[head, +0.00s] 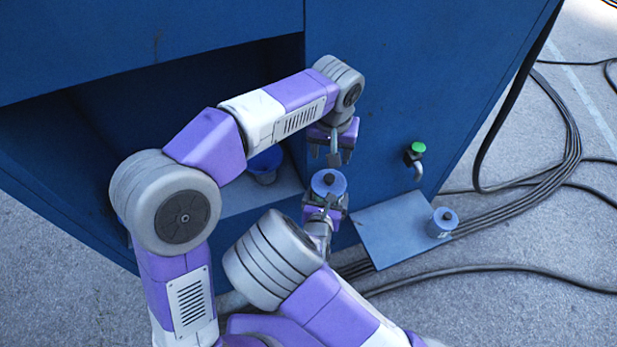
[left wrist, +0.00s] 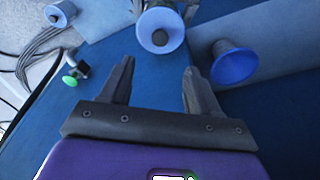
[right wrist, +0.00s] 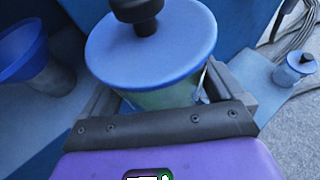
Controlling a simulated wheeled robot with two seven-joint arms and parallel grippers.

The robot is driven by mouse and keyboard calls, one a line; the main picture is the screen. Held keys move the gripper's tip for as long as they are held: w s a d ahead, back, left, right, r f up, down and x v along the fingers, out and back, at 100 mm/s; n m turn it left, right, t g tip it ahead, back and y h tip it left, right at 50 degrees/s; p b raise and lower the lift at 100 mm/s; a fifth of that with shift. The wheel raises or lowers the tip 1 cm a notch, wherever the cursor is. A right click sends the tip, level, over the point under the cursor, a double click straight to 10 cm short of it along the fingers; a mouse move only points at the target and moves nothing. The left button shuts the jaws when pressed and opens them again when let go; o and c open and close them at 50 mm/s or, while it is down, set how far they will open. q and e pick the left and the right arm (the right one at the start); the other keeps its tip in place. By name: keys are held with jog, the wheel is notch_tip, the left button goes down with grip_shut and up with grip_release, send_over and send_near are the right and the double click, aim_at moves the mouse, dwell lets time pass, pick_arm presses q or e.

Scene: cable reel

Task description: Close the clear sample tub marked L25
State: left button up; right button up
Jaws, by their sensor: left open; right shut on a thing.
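A clear tub (right wrist: 165,97) with greenish contents is held between the fingers of my right gripper (head: 325,203). A wide blue lid (right wrist: 150,42) with a black knob (right wrist: 136,12) lies over its top; I cannot tell whether it is fully seated. This lid also shows in the head view (head: 329,182) and the left wrist view (left wrist: 160,30). My left gripper (head: 334,158) is open and empty, just above and behind the lid, its fingers apart in the left wrist view (left wrist: 160,85). No L25 marking is readable.
A smaller-looking blue-lidded tub (head: 441,223) stands on a grey-blue plate (head: 395,235) at the right. A blue-rimmed cup (head: 264,162) stands in the recess of the blue cabinet (head: 400,80). A green button (head: 418,147) sticks out of the cabinet. Cables (head: 520,195) lie on the floor.

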pick_arm(q)
jog(key=s+a+f+m+g+h, duration=0.1)
jog(key=s+a+f+m, duration=0.1)
jog(key=a+f+m, duration=0.3)
jog(key=s+a+f+m, duration=0.1)
jog(key=s+a+f, duration=0.1)
jog(key=a+f, duration=0.3)
pick_arm(e)
jog(key=shift+r, duration=0.1)
pick_arm(q)
jog(key=s+a+f+n+h, duration=0.1)
jog(key=s+f+n, duration=0.1)
jog(key=f, duration=0.6)
jog(key=s+a+f+n+h, duration=0.1)
jog(key=a+f+n, duration=0.1)
jog(key=f, duration=0.7)
pick_arm(e)
jog(key=shift+w, duration=0.1)
pick_arm(q)
jog(key=s+f+n, duration=0.7)
jog(key=s+f, duration=0.5)
jog(key=shift+a+f+h, duration=0.15)
jog(key=shift+a+h, duration=0.1)
jog(key=shift+h, duration=0.15)
